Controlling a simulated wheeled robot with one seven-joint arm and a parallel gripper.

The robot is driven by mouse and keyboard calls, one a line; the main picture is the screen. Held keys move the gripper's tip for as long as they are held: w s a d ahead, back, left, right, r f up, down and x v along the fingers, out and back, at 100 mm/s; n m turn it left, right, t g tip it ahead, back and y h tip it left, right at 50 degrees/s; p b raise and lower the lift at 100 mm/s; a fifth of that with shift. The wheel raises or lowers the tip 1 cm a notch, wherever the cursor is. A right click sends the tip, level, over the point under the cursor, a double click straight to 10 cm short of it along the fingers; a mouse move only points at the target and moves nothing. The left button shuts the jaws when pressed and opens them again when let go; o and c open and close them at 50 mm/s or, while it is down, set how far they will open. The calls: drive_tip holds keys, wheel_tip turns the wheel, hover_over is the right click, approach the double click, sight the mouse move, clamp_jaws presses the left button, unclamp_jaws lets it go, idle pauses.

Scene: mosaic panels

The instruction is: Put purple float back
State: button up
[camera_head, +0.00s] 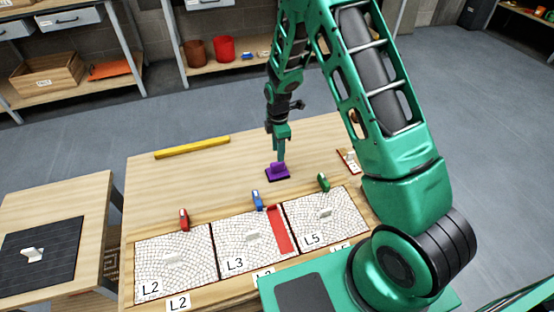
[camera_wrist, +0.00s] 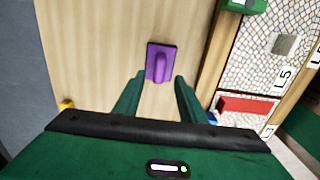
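The purple float (camera_head: 278,173) lies on the bare wood behind the mosaic panels. In the wrist view the purple float (camera_wrist: 161,66) shows its flat plate and raised handle ahead of my fingers. My gripper (camera_head: 281,158) points down just above it in the head view. In the wrist view my gripper (camera_wrist: 160,78) is open, with its two fingers apart and the float's handle roughly in line with the gap. I cannot tell whether the fingers touch the float; nothing shows held between them.
Panels L2 (camera_head: 170,285), L3 (camera_head: 235,230) and L5 (camera_head: 300,212) line the table front; L3 bears a red strip (camera_head: 279,229). Red (camera_head: 183,219), blue (camera_head: 257,200) and green (camera_head: 323,182) tools stand behind them. A yellow bar (camera_head: 193,147) lies at the back left.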

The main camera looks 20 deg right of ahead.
drive_tip(key=s+d+r+m, duration=0.4)
drive_tip(key=s+d+r, duration=0.1)
drive_tip(key=r, duration=0.3)
drive_tip(key=s+d+r+m, duration=0.4)
drive_tip(key=s+d+r, duration=0.1)
drive_tip(key=r, duration=0.3)
drive_tip(key=s+d+r+m, duration=0.4)
drive_tip(key=s+r, duration=0.2)
drive_tip(key=r, duration=0.2)
drive_tip(key=s+d+r+m, duration=0.1)
drive_tip(key=s+r+m, duration=0.1)
drive_tip(key=s+m, duration=0.2)
drive_tip(key=s+d+r+m, duration=0.1)
drive_tip(key=s+m, duration=0.3)
drive_tip(key=s, duration=0.7)
drive_tip(key=s+d+r+m, duration=0.1)
drive_tip(key=s+r+m, duration=0.2)
drive_tip(key=s, duration=0.4)
drive_tip(key=shift+s+r+m, duration=0.2)
drive_tip(key=shift+r+m, duration=0.1)
drive_tip(key=shift+m, duration=0.4)
